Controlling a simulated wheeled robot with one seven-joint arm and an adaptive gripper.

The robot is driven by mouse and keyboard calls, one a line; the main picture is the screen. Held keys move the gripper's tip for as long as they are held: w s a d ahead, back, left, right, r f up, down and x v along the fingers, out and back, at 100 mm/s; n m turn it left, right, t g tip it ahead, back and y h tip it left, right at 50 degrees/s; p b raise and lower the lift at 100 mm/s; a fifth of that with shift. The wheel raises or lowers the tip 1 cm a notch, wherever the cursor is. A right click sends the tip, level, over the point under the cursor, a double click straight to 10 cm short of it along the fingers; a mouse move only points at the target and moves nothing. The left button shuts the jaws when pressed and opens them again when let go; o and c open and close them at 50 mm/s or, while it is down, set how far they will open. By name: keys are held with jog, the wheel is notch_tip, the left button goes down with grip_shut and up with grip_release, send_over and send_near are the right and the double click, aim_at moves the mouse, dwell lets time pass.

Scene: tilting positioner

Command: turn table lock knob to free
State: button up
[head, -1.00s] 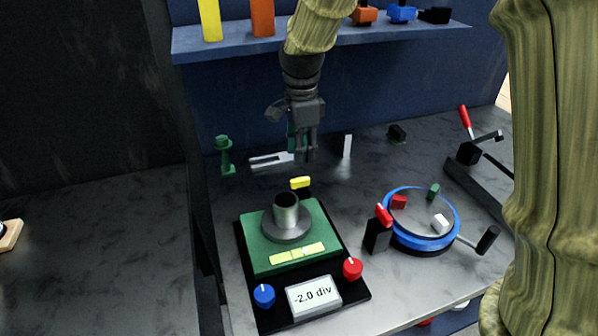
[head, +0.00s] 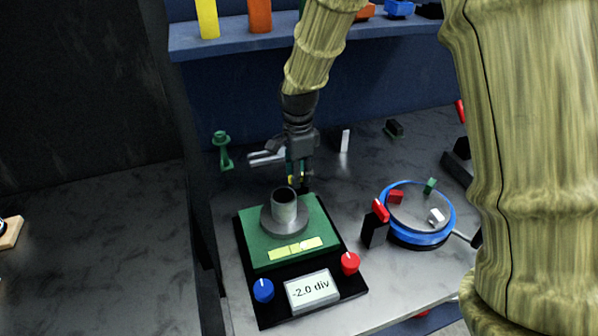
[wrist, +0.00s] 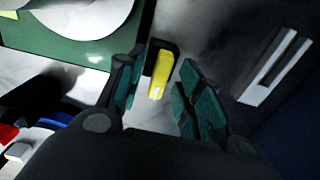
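A yellow knob (wrist: 159,78) on a black mount stands just behind the green tilting table (head: 258,251); in the head view a bit of it shows behind the fingers. My gripper (head: 297,178) points down over it. In the wrist view my gripper (wrist: 160,95) is open, with its teal fingers on either side of the yellow knob and gaps visible. The green table carries a grey metal cylinder (head: 284,211) and a yellow level strip (head: 295,248). A display (head: 312,290) reads -2.0 div. Which knob is the table lock is not labelled.
A blue knob (head: 263,290) and a red knob (head: 350,263) sit at the base's front. A blue-rimmed round table (head: 446,228) with a red-topped black post (head: 375,227) stands right. A green stand (head: 223,152) and grey slotted bar (head: 262,157) are behind.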

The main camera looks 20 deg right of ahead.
grip_shut()
jog(key=n+p, duration=0.2)
jog(key=n, duration=0.1)
jog(key=shift+r, duration=0.15)
jog(key=n+p, duration=0.3)
jog(key=n, duration=0.2)
jog(key=shift+n, duration=0.3)
jog(key=n+p, duration=0.2)
jog(key=n, duration=0.2)
jog(key=n+p, duration=0.1)
jog(key=n, duration=0.4)
jog(key=shift+n, duration=0.3)
dwell(0.3)
